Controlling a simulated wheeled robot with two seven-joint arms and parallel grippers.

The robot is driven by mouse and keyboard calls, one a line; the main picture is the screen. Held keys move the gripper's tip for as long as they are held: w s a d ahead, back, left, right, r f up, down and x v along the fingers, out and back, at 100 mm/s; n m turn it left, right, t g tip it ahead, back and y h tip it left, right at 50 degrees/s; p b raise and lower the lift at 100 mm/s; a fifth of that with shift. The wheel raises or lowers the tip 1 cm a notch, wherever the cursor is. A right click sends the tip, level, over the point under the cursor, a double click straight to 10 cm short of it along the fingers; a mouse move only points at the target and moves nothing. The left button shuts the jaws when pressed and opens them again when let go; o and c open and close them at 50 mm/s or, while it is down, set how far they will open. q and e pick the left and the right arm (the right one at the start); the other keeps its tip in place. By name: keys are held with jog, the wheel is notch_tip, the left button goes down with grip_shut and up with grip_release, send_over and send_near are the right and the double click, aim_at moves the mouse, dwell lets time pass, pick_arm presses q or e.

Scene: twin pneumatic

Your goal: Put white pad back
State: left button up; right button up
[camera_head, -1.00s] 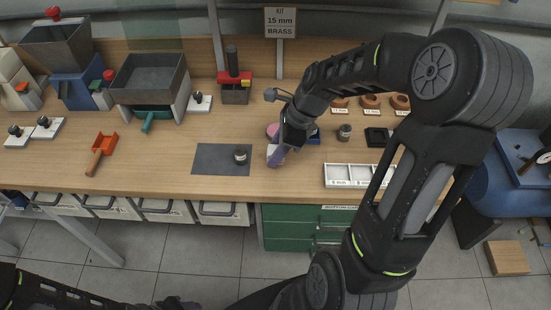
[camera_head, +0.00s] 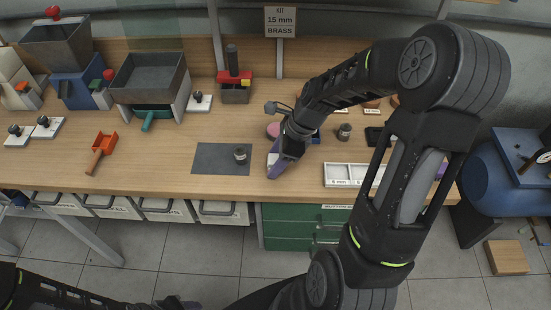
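My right gripper (camera_head: 277,168) is low over the front of the wooden bench, just right of the dark grey mat. Purple and pale surfaces show at its fingertips. I cannot tell whether the pale part is a white pad or part of the fingers, nor whether the fingers are open or shut. A pink round pad (camera_head: 273,130) lies behind the gripper, partly hidden by it. A blue item (camera_head: 316,137) shows beside the wrist, mostly covered. My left arm shows dark at the bottom left edge; its gripper's state is unclear.
The grey mat (camera_head: 208,160) carries a small dark cylinder (camera_head: 240,154). Another cylinder (camera_head: 344,131) and a white compartment tray (camera_head: 346,175) stand to the right. An orange scoop (camera_head: 102,150) lies left. White plates with black knobs (camera_head: 47,128) lie further left. Bench between scoop and mat is clear.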

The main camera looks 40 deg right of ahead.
jog(key=v, duration=1.2)
jog(key=shift+r+b, duration=0.15)
jog(key=shift+b, duration=0.3)
